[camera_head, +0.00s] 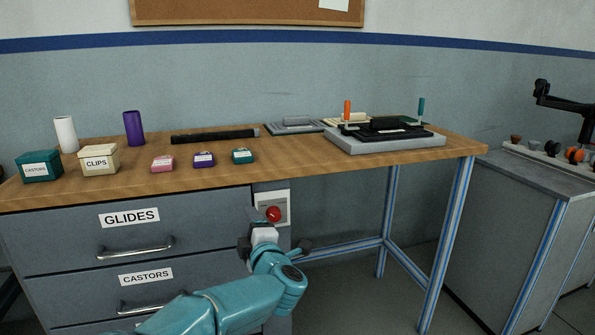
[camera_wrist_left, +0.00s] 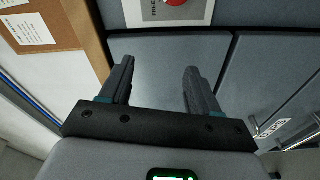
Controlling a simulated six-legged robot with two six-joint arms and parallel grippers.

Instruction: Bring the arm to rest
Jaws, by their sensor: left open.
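My left arm is teal and comes in from the lower left in the head view. My left gripper (camera_head: 275,247) is in front of the drawer cabinet, below the bench top and just under the red button (camera_head: 273,214). In the left wrist view my left gripper (camera_wrist_left: 160,80) has its two dark fingers apart with nothing between them. The grey cabinet front shows beyond the fingers. The red button also shows at the top of that view (camera_wrist_left: 175,2), on its light plate. My right gripper is in neither view.
The wooden bench (camera_head: 290,160) bears small boxes, two cylinders, a dark bar and a grey tray (camera_head: 385,143). Drawers labelled GLIDES (camera_head: 128,217) and CASTORS (camera_head: 145,277) are shut, with protruding handles. A grey cabinet (camera_head: 530,230) stands at right. Open floor lies under the bench's right part.

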